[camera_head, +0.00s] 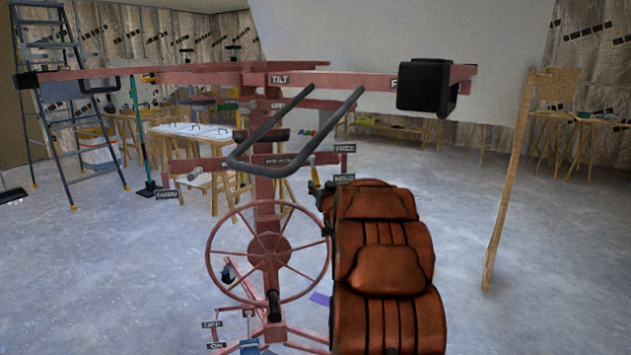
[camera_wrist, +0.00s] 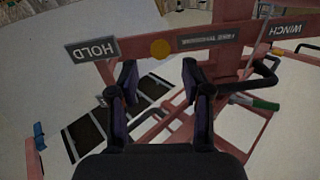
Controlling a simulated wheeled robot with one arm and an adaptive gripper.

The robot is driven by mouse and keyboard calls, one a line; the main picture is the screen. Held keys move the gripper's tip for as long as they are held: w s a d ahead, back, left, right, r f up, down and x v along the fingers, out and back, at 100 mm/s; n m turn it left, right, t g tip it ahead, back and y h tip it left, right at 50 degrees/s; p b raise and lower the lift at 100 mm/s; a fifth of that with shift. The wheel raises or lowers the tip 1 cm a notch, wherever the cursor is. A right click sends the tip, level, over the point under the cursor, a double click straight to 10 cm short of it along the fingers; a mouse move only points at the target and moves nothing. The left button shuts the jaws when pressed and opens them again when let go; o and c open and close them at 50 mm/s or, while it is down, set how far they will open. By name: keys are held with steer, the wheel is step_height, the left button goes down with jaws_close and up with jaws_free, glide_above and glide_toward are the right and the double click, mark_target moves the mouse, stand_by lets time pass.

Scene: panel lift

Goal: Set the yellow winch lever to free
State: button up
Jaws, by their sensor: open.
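The yellow winch lever (camera_head: 314,172) shows in the head view as a small yellow piece on the red panel lift, left of the FREE sign (camera_head: 345,148) and the HOLD sign (camera_head: 344,178). In the wrist view a round yellow end (camera_wrist: 160,49) sits on the red bar, right of the upside-down HOLD sign (camera_wrist: 92,49). My gripper (camera_wrist: 157,78) is open and empty, with its fingertips on either side of and just below the yellow end in the picture. I cannot tell whether they touch it. In the head view my arm mostly hides the gripper.
The lift's red handwheel (camera_head: 268,252) stands left of my arm, with dark bent handlebars (camera_head: 293,137) above. The WINCH sign (camera_wrist: 287,28) and a green grip (camera_wrist: 252,102) lie to the right in the wrist view. A stepladder (camera_head: 65,110) stands at left.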

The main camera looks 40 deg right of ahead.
mark_target(318, 182)
steer(key=shift+x, duration=3.3)
steer(key=shift+c, duration=0.5)
jaws_close()
